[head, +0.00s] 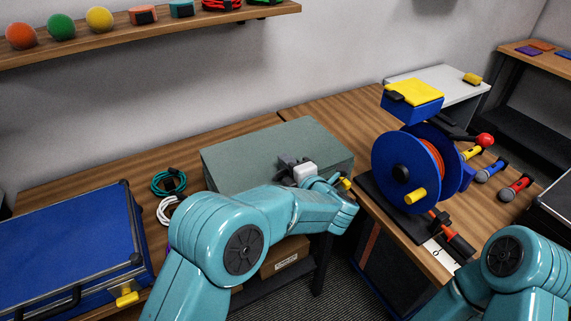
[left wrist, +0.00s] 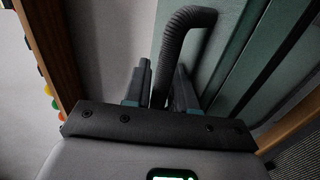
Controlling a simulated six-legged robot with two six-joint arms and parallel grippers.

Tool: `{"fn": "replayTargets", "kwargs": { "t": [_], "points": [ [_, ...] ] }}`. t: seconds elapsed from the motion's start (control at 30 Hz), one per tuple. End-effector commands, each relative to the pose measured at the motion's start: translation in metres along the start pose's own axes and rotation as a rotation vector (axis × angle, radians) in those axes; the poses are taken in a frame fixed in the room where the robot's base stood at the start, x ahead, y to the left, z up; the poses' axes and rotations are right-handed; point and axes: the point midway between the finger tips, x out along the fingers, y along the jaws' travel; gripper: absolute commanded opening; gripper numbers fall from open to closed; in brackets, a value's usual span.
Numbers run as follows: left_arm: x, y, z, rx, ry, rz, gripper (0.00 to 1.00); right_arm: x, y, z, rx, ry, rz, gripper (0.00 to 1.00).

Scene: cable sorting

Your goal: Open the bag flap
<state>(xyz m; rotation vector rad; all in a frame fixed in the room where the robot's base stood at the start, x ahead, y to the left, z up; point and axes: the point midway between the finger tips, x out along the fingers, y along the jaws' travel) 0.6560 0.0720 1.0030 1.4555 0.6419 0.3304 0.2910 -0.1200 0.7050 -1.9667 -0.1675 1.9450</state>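A grey-green case (head: 240,150), apparently the bag, lies on the wooden bench with its flat top closed. In the left wrist view its green panel (left wrist: 245,50) fills the right side. My left gripper (left wrist: 160,75) is at the case's front, its two fingers on either side of a dark ribbed handle (left wrist: 180,25). I cannot tell whether the fingers press on it. In the head view my left arm hides the case's front and the fingertips. My right arm (head: 515,265) shows at the lower right; its gripper is out of view.
A blue case (head: 65,240) lies at the left, beside green (head: 168,182) and white (head: 166,211) cable coils. A blue reel (head: 400,165) stands right of the grey-green case. Several torches (head: 490,170) lie farther right. A shelf (head: 150,35) hangs above.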

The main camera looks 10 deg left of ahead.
Motion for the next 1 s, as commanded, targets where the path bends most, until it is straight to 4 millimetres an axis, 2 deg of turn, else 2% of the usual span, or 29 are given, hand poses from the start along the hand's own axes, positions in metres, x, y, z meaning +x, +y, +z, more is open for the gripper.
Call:
{"fn": "replayTargets", "kwargs": {
  "t": [0.13,0.17,0.2,0.23,0.57,0.8,1.0],
  "points": [
    [-0.001,0.0,0.0,0.0,0.0,0.0,0.25,0.0,0.0,0.0,0.0,0.0,0.0,0.45],
    [-0.001,0.0,0.0,0.0,0.0,0.0,0.19,0.0,0.0,0.0,0.0,0.0,0.0,0.45],
    [-0.001,0.0,0.0,0.0,0.0,0.0,0.06,0.0,0.0,0.0,0.0,0.0,0.0,0.45],
    [-0.001,0.0,0.0,0.0,0.0,0.0,0.0,0.0,0.0,0.0,0.0,0.0,0.0,0.45],
    [0.002,0.01,-0.001,-0.002,0.0,-0.025,0.0,-0.008,-0.003,0.0,0.0,0.0,0.0,0.45],
    [0.004,0.041,-0.001,-0.003,-0.002,-0.127,0.0,-0.033,-0.012,0.001,0.0,0.0,0.0,0.45],
    [0.014,0.071,-0.002,-0.003,0.0,-0.123,0.0,-0.047,-0.017,0.001,0.0,0.0,0.0,0.45]
  ]
}}
